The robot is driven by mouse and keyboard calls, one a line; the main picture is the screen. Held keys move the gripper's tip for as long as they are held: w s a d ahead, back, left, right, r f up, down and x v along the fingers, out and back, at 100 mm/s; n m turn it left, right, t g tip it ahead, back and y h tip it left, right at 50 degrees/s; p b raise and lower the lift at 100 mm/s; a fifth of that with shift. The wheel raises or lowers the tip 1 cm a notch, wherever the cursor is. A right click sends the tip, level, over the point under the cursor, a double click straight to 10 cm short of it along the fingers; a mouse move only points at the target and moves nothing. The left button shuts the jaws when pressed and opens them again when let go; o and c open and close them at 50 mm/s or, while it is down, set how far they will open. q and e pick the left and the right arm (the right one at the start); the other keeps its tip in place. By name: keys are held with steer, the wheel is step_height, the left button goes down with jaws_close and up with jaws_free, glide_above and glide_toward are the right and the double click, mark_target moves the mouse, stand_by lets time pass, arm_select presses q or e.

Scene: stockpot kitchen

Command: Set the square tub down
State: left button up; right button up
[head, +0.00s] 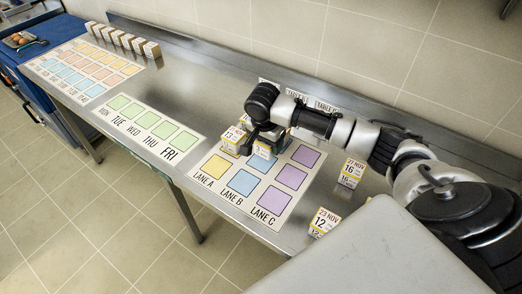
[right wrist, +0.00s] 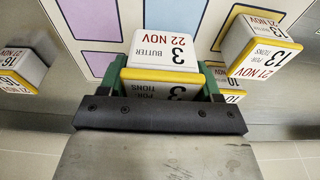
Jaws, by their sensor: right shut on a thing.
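My right gripper (head: 268,136) is over the lane board (head: 238,203), at its far-left part. In the right wrist view its green fingers (right wrist: 162,84) are shut on a white square tub (right wrist: 165,47) with a yellow band, labelled "22 NOV 3 BUTTER". The held tub also shows in the head view (head: 262,151). It is above or on the board beside a blue square (right wrist: 172,14); I cannot tell whether its base touches. Another tub (right wrist: 264,44), labelled "21 NOV 13", is close beside it. My left gripper is not in view.
A further tub marked 10 (right wrist: 228,84) is partly hidden behind the gripper. Tubs marked 16 (head: 351,171) and 12 (head: 323,220) stand right of the board. A weekday board (head: 152,125) and a row of tubs (head: 122,38) lie to the left. Several purple squares are bare.

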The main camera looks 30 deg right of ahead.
mark_target(262, 152)
steer(key=shift+w+a+f, duration=0.4)
steer(key=shift+w+a, duration=0.05)
steer(key=shift+w, duration=0.15)
steer(key=shift+f+p, duration=0.35)
steer(key=shift+f, duration=1.7)
steer(key=o, duration=1)
steer(key=shift+f, duration=0.1)
steer(key=r, duration=0.4)
steer(key=a+r, duration=0.1)
steer(key=r, duration=0.7)
steer(key=shift+s+a+b, duration=0.3)
steer(key=shift+s+b, duration=0.05)
